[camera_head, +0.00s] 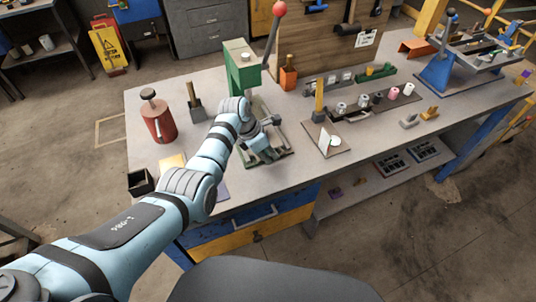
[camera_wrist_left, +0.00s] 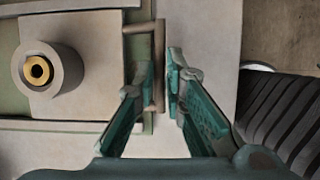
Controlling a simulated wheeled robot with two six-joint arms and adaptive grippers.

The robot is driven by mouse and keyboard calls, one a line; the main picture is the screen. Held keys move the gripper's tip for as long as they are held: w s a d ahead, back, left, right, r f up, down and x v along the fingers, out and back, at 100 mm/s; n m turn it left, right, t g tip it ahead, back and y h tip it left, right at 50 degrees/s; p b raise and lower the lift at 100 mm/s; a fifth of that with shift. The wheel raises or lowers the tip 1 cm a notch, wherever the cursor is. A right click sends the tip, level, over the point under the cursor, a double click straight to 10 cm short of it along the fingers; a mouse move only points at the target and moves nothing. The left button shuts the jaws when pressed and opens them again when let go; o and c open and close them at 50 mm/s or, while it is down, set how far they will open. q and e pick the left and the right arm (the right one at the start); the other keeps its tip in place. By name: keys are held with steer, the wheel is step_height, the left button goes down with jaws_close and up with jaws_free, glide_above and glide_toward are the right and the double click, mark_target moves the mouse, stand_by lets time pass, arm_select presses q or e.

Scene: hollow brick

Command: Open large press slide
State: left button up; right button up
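The large press (camera_head: 243,72) is a green press with a red-knobbed lever, standing on the workbench. In the left wrist view its slide (camera_wrist_left: 98,98) is a pale plate carrying a grey cylinder with a brass centre (camera_wrist_left: 37,69), over a green base. A thin brown bar handle (camera_wrist_left: 158,35) runs along the slide's right edge. My left gripper (camera_head: 266,152) is low at the front of the press. My arm hides part of the slide. My right gripper is out of view.
A red can (camera_head: 158,120) and a small dark box (camera_head: 140,182) stand left of my arm. A wooden-handled tool on a plate (camera_head: 326,138) lies to the right of the press. Blue and yellow drawers (camera_head: 258,226) are below.

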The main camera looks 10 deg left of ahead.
arm_select(q)
steer(key=o, duration=0.3)
steer(key=shift+s+d, duration=0.15)
steer(key=shift+o, duration=0.2)
steer(key=shift+d, duration=0.1)
steer(key=shift+a+r, duration=0.25)
steer(key=shift+r, duration=0.2)
steer(key=v, duration=1.1)
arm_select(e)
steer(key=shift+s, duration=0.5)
arm_select(q)
steer(key=shift+s+d, duration=0.15)
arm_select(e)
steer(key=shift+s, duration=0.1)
